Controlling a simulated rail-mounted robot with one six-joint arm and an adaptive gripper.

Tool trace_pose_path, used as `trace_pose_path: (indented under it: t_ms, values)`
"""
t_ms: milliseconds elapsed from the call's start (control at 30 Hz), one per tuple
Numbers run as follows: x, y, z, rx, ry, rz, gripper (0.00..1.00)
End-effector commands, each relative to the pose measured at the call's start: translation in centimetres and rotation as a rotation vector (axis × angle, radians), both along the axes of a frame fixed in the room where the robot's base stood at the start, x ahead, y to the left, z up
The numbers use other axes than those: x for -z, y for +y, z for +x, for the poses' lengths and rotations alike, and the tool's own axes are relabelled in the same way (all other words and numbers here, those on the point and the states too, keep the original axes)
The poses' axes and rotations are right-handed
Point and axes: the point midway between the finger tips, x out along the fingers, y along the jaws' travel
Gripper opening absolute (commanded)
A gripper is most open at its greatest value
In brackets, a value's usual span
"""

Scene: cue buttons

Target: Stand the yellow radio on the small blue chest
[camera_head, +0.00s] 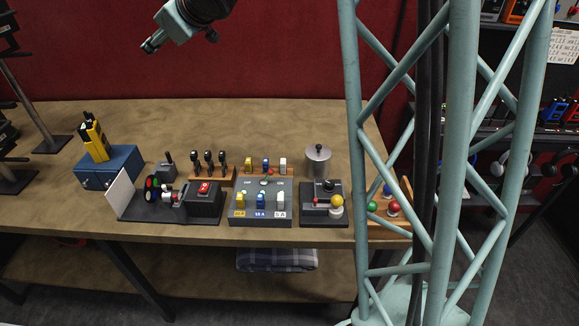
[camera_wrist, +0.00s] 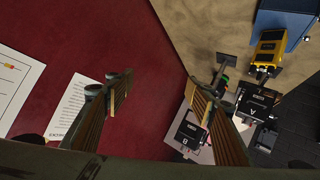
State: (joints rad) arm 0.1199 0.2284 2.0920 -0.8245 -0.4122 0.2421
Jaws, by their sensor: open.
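The yellow radio (camera_head: 95,140) stands on top of the small blue chest (camera_head: 110,168) at the left of the table, leaning slightly left in the head view. The radio (camera_wrist: 269,48) and part of the chest (camera_wrist: 284,18) also show at the upper right of the wrist view. My gripper (camera_wrist: 157,90) is open, with nothing between its fingers. In the head view my gripper (camera_head: 178,34) is raised against the red wall, above and to the right of the radio and clear of it.
Right of the chest stand a white panel (camera_head: 121,194), a dark device with a red switch (camera_head: 204,188), a button box (camera_head: 261,208), a joystick box (camera_head: 324,205) and a metal canister (camera_head: 318,160). Dark stands (camera_head: 50,144) are at far left. The table's back strip is clear.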

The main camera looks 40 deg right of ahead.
Motion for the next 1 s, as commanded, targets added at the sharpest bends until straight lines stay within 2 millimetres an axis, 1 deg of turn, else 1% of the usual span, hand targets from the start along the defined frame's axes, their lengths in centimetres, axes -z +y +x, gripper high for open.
trace_pose_path:
  t_ms: [33, 100, 267, 433, 567, 700, 867, 1000]
  values:
    - [-0.5, -0.4, -0.9, 0.02, 0.007, -0.005, 0.5]
    - [-1.1, -1.0, -2.2, 0.052, 0.02, -0.01, 0.5]
    - [-2.0, -2.4, -5.3, 0.122, 0.056, -0.018, 0.5]
    - [-2.7, -3.8, -9.0, 0.191, 0.098, -0.02, 0.5]
    - [-3.0, -4.6, -12.1, 0.241, 0.135, -0.021, 0.5]
    - [-3.3, -5.2, -15.7, 0.29, 0.173, -0.016, 0.5]
    - [-3.2, -5.9, -20.0, 0.343, 0.224, -0.007, 0.5]
    - [-2.9, -6.3, -23.8, 0.386, 0.274, 0.005, 0.5]
